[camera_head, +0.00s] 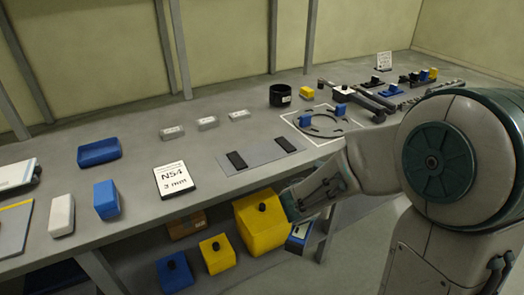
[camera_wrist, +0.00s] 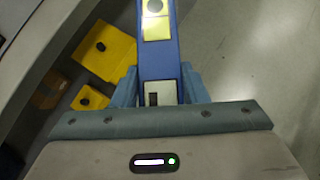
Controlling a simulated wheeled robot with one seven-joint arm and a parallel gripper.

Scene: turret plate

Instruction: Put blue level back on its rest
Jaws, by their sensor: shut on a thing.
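The blue level (camera_wrist: 158,62) runs up the middle of the wrist view, a long blue bar with yellow and pale patches on its face. My gripper (camera_wrist: 160,84) is shut on it, with a blue-grey finger on each side. In the head view my gripper (camera_head: 293,212) hangs in front of the bench edge, low beside the yellow boxes. A blue end of the level (camera_head: 297,240) shows below it; the rest is hidden. A grey plate with two black pads (camera_head: 262,155), which looks like the rest, lies empty on the bench.
Below the bench top are a large yellow box (camera_head: 262,222), a smaller yellow box (camera_head: 217,254) and a blue box (camera_head: 174,272). A white N54 card (camera_head: 173,180) lies left of the plate. A slotted ring (camera_head: 324,124) with blue blocks lies behind my forearm.

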